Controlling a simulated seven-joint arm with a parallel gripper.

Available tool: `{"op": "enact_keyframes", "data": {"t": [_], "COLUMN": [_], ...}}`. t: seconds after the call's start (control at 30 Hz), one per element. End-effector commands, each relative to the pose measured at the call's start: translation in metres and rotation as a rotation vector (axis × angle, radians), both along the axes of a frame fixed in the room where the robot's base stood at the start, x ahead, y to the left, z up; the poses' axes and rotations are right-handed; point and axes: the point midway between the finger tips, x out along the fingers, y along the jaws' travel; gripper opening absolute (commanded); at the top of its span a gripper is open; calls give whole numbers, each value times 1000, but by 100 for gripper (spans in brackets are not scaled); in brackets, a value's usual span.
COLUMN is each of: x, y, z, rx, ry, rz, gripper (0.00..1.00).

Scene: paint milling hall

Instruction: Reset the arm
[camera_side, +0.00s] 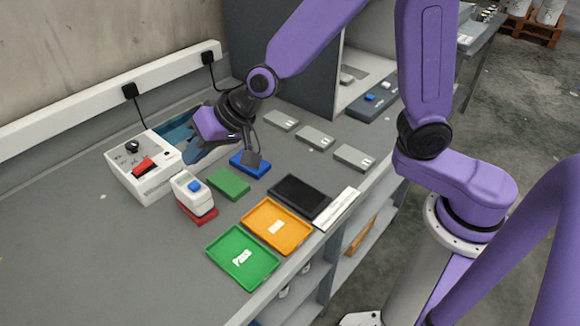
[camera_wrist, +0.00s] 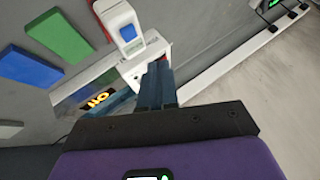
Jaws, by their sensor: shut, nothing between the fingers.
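My gripper (camera_side: 168,131) hangs over the bench at the back, beside and partly above the white instrument box (camera_side: 142,181) with a black knob and red switch. Its fingers are shut and hold nothing. In the wrist view the closed dark-teal fingers (camera_wrist: 157,82) point toward the white box, which they partly hide. The purple arm is bent and reaches in from the upper right. Whether the fingers touch the box cannot be told.
Grey blocks (camera_side: 314,138), a black panel (camera_side: 300,196), an orange tray (camera_side: 259,240) and a green tray (camera_side: 225,262) lie rightward and forward. The bench's left is clear.

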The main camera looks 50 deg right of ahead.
Motion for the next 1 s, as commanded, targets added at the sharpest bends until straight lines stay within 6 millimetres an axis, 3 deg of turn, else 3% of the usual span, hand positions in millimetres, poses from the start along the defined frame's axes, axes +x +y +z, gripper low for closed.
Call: {"op": "enact_keyframes", "data": {"t": [0.37,0.8,1.0], "x": [-107,-228,-262], "y": [-50,-158,-201], "z": [-1,-1,1], "rx": [-230,-569,-698], "ry": [100,177,197], "rz": [436,915,1059], "gripper": [0,0,0]}}
